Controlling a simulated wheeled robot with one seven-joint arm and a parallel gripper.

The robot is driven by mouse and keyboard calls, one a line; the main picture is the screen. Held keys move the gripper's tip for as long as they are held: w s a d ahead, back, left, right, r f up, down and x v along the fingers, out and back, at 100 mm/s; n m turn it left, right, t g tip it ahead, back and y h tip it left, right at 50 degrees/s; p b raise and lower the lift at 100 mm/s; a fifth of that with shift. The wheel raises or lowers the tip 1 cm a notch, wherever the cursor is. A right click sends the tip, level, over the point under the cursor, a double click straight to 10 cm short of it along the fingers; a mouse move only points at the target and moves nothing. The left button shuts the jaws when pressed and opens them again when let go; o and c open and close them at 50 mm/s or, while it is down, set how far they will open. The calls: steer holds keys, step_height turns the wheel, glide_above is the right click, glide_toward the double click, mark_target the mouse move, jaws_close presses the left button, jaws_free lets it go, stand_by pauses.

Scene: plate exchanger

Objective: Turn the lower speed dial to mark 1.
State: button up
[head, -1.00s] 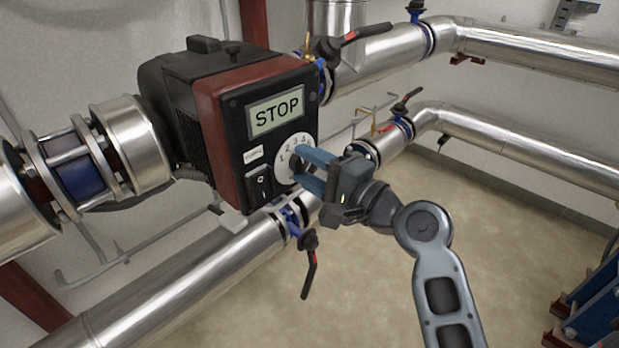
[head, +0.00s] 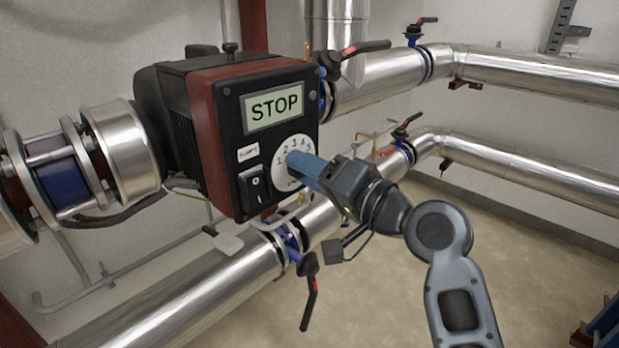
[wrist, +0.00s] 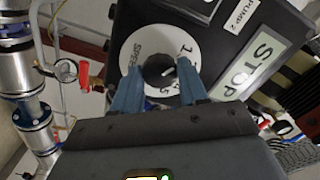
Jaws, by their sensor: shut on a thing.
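The speed dial is a white round plate (head: 282,147) with numbers on the black front of the pump box, below a STOP display. In the wrist view the plate (wrist: 137,45) carries the word SPEED and a 1, and a dark knob (wrist: 158,68) sits at its centre. My gripper (head: 292,163) is at the dial, and its blue fingers cover the knob in the head view. In the wrist view my gripper (wrist: 160,80) has a finger on each side of the knob and is shut on it. The knob's exact setting is hard to read.
The STOP display (head: 275,107) is above the dial and a black rocker switch (head: 254,189) is at its lower left. Silver pipes (head: 190,283) run below and right, with red-handled valves (head: 310,290) close by.

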steer(key=shift+f, duration=0.1)
stand_by(0.4)
steer(key=o, duration=1.1)
steer(key=shift+c, duration=0.2)
steer(key=shift+s+d, duration=0.1)
steer(key=v, duration=0.7)
steer(key=shift+s+d, duration=0.2)
steer(key=shift+d, duration=0.05)
